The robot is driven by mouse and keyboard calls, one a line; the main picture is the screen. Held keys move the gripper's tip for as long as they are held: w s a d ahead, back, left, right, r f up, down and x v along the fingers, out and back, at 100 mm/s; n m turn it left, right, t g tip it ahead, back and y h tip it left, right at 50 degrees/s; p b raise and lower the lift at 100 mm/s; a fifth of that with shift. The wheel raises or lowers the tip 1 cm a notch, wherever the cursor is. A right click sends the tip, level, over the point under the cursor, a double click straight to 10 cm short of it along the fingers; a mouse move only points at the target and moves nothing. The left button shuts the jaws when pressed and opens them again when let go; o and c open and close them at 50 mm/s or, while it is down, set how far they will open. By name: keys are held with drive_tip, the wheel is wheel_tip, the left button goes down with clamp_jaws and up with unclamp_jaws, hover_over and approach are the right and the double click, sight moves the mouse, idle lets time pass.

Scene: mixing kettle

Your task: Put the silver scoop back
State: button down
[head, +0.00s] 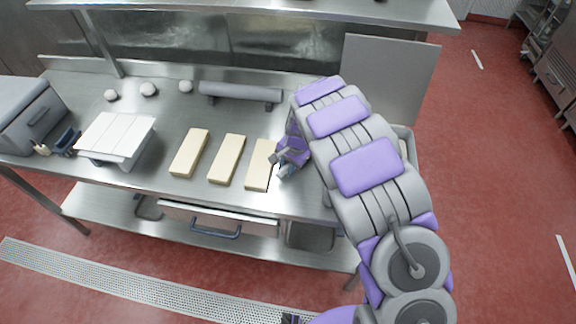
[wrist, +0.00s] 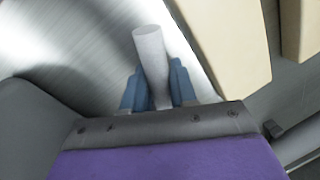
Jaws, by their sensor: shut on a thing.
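My gripper (head: 284,168) is over the front of the steel table, beside the rightmost pale block. In the wrist view its two blue fingers (wrist: 158,88) are shut on a light grey, rod-like part (wrist: 149,48), which looks like the handle of the silver scoop. The rod sticks out beyond the fingers, over the bare steel top. The scoop's bowl does not show in either view. In the head view the held thing is too small and too covered by my gripper to make out.
Several pale blocks (head: 227,159) lie on the steel table (head: 180,100). A grey roller (head: 240,92) and several white balls (head: 148,89) lie behind. White boards (head: 116,136) and a grey box (head: 28,112) stand left. My arm covers much of a container (head: 409,133) at the right end.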

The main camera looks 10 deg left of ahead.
drive_tip(key=c, duration=1.1)
unclamp_jaws()
drive_tip(key=shift+a+f, duration=0.1)
drive_tip(key=shift+a, duration=0.2)
drive_tip(key=shift+o, duration=1)
drive_tip(key=shift+d, duration=0.55)
drive_tip(key=p+v, duration=0.1)
drive_tip(key=v, duration=1.1)
drive_tip(key=shift+p, duration=0.35)
drive_tip(key=shift+a, duration=0.15)
